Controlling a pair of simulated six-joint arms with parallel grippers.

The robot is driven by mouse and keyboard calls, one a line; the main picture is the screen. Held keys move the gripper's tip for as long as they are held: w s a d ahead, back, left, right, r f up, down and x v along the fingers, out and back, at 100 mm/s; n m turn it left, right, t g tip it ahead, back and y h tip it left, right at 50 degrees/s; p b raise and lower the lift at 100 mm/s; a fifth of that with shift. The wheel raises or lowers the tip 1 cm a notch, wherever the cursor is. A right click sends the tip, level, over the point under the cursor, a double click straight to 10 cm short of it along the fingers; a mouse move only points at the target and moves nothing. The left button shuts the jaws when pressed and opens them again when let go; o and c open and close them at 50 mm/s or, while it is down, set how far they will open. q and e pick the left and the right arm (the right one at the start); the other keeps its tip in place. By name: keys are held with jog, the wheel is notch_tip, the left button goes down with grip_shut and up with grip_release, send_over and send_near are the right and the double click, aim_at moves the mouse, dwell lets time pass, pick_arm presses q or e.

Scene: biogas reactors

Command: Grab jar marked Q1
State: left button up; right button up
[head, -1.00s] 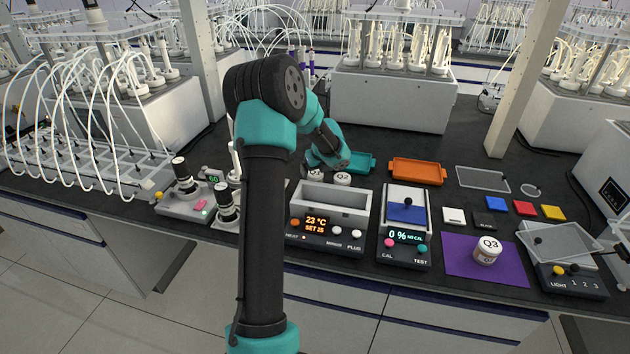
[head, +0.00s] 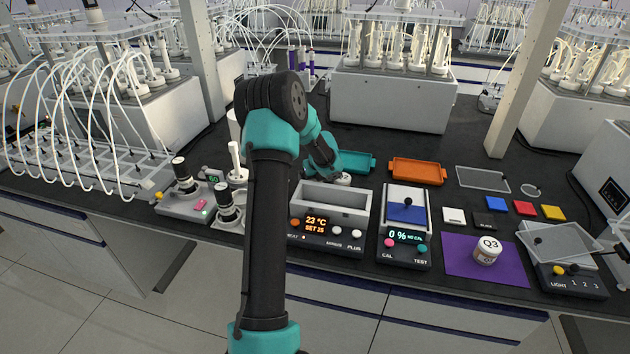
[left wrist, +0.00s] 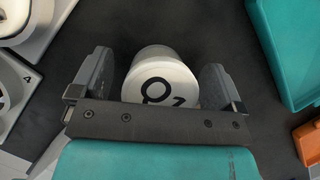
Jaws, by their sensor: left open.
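The jar marked Q1 (left wrist: 160,80) shows in the left wrist view, its white lid lying between the two fingers of my left gripper (left wrist: 157,85).
The teal tray (head: 358,163) lies close behind the gripper, and the orange tray (head: 418,171) is to its right. The heated box (head: 330,222) stands in front. The Q3 jar (head: 487,251) stands on a purple mat (head: 460,268).

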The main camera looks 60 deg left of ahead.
dwell(0.4)
pick_arm(q)
jog(key=c, duration=1.1)
